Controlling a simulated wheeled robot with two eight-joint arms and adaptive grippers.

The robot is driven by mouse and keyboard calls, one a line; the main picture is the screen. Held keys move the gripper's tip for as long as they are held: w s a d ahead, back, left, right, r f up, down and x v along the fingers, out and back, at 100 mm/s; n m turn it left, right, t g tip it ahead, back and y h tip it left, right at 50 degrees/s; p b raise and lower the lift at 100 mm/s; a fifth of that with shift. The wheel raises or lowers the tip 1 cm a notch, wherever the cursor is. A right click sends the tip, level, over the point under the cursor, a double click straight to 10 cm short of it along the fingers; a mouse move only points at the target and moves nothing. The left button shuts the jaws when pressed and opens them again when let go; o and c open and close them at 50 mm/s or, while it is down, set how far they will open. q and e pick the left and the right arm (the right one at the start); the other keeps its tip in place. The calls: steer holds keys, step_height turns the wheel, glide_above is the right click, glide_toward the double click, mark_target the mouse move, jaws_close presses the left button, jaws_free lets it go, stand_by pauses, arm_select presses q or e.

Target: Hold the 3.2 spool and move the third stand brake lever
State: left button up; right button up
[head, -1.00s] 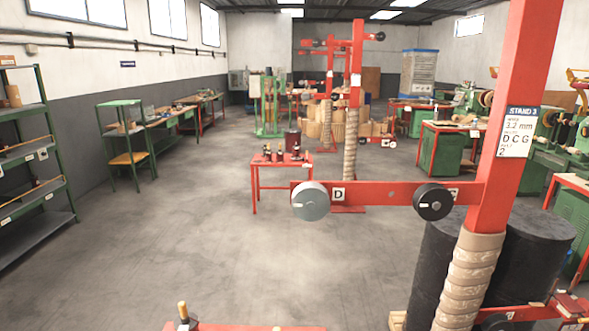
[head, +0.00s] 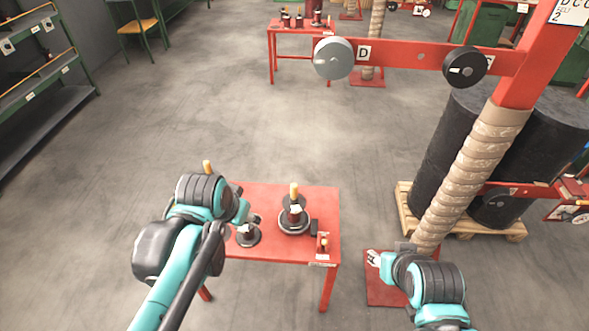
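The red stand post (head: 532,62) rises at the right, wrapped in tan material lower down, with its label plate (head: 572,10) cut off at the top. Its red crossbar carries a grey disc (head: 333,58) beside a plate marked D and a black disc (head: 464,68). I cannot tell which part is the brake lever. Several dark spools, one with a yellow top (head: 294,192), stand on a red table; I cannot read which is 3.2. My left gripper (head: 246,220) is above the table's left side, by a small dark spool (head: 248,236). My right gripper (head: 404,247) is near the stand's foot. Their fingers are unclear.
The red table (head: 318,205) stands in front of me. Large black drums (head: 455,140) sit on a wooden pallet (head: 500,233) behind the post. Another red table (head: 300,42) is farther back. Shelves (head: 50,90) line the left. The middle floor is clear.

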arm_select(q)
steer(key=w+d+m+g, duration=0.2)
steer(key=w+m, duration=0.1)
steer(key=w, duration=0.4)
steer(key=m+g, duration=0.3)
steer(key=m, duration=0.5)
glide_above(294, 197)
steer(key=w, duration=0.1)
steer(key=f, duration=1)
steer(key=shift+a, duration=0.2)
steer(key=shift+w+d+f+m+g, duration=0.2)
steer(key=shift+f+m+g, duration=0.1)
steer(key=shift+f, duration=0.3)
step_height(294, 197, down, 12)
steer(key=shift+r, duration=0.2)
jaws_close()
jaws_free()
